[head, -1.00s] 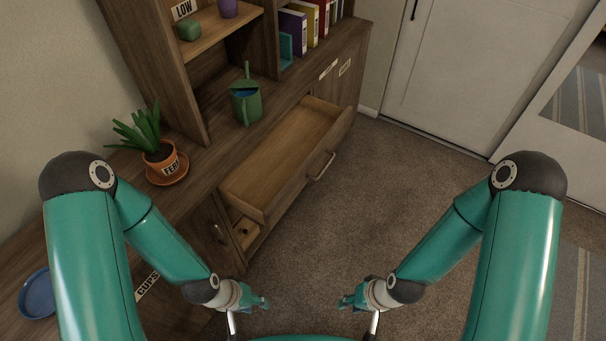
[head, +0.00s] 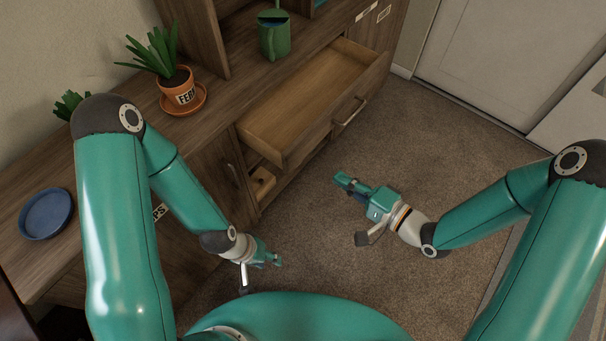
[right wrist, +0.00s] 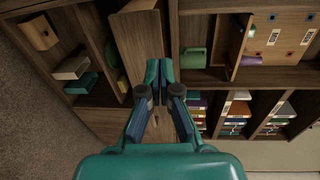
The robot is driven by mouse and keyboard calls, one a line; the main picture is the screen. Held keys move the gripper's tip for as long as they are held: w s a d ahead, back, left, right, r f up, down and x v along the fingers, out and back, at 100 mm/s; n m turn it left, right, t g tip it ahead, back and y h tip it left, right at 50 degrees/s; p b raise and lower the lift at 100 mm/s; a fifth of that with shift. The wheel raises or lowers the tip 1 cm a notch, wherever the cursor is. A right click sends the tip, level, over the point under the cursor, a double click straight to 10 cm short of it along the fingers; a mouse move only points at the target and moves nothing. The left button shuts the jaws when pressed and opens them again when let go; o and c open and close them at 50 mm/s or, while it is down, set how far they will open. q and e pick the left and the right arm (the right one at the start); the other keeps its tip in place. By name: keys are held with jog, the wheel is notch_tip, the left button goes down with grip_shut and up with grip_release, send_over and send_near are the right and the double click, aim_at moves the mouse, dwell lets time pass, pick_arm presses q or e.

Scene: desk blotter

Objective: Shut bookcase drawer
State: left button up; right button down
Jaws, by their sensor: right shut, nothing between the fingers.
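The bookcase (head: 215,118) runs along the left in the head view. Its wooden drawer (head: 300,112) is pulled well out and looks empty, with a metal bar handle (head: 351,111) on its front. My right gripper (head: 342,181) is shut and empty, over the floor in front of the drawer and apart from it. In the right wrist view its fingers (right wrist: 159,65) are together, with the drawer (right wrist: 140,45) beyond them. My left gripper (head: 275,260) hangs low near the cabinet front, away from the drawer; its fingers are too small to judge.
A blue dish (head: 46,213) lies at the left. A small wooden object (head: 262,184) sits in the open compartment below the drawer. The carpet (head: 420,140) is clear.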

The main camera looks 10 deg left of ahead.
notch_tip(320, 180, down, 5)
jog(key=d+n+y+b, duration=0.1)
jog(key=n+y+b, duration=0.1)
jog(key=b, duration=0.4)
send_near(295, 157)
jog(key=shift+m+h, duration=0.3)
jog(key=x, duration=0.7)
jog(key=shift+s+a+r, duration=0.15)
jog(key=shift+a+r, duration=0.05)
jog(key=shift+r, duration=0.2)
pick_arm(q)
notch_tip(295, 157, down, 9)
